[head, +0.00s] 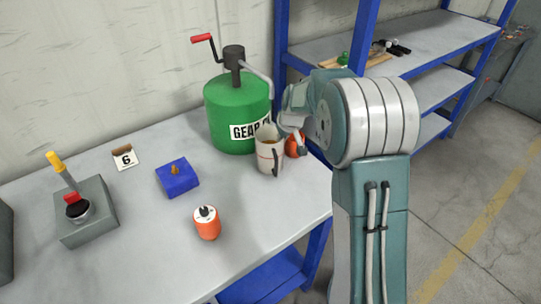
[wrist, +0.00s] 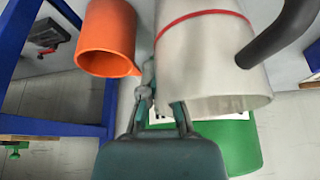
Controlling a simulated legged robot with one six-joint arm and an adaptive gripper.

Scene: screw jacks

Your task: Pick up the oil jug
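The oil jug (head: 269,155) is a cream-white, open-topped jug with a red band and a dark handle. It stands upright on the grey table, in front of the green drum. In the wrist view the jug (wrist: 205,55) fills the upper right, its rim facing down the picture. My gripper (head: 294,125) is at the right side of the jug's upper part. In the wrist view my gripper (wrist: 162,105) has one finger between the jug and an orange cylinder. The other finger meets the jug's rim, and its tip is hidden, so I cannot tell whether it grips.
An orange cylinder (wrist: 108,38) is close beside the jug. The green drum (head: 232,105) with a crank stands behind it. Blue shelving (head: 365,30) stands right.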

